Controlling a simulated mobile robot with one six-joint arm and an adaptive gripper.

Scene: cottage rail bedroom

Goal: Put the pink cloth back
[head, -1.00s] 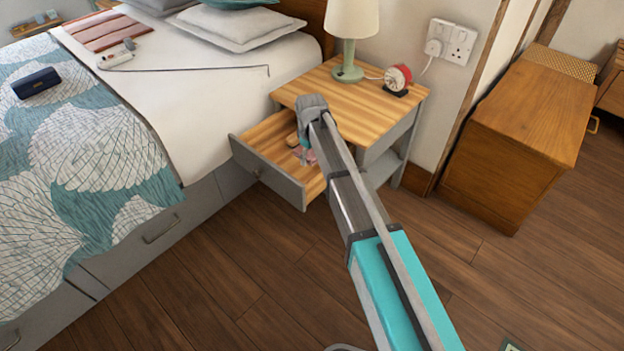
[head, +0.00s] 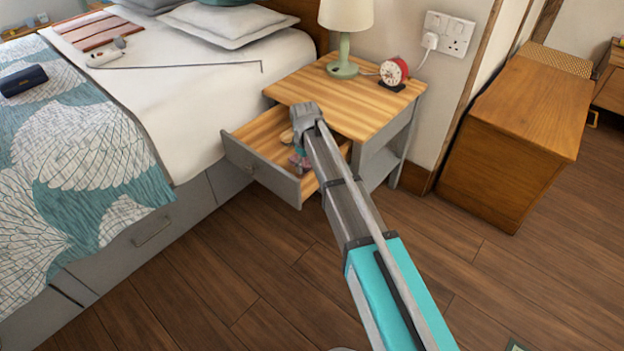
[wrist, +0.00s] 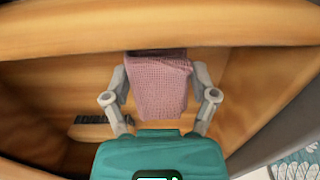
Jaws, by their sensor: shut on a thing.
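The pink cloth (wrist: 162,85) hangs between the fingers of my gripper (wrist: 161,74), which is shut on it. In the head view only a small bit of the cloth (head: 303,165) shows, mostly hidden by my arm. My gripper (head: 299,155) is pointed down over the open drawer (head: 277,186) of the bedside table. In the wrist view the drawer's wooden inside (wrist: 50,80) surrounds the cloth. I cannot tell whether the cloth touches the drawer floor.
A dark, ridged item (wrist: 90,119) lies in the drawer at the left of the wrist view. The bed (head: 190,130) is left, a wooden chest (head: 515,135) right.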

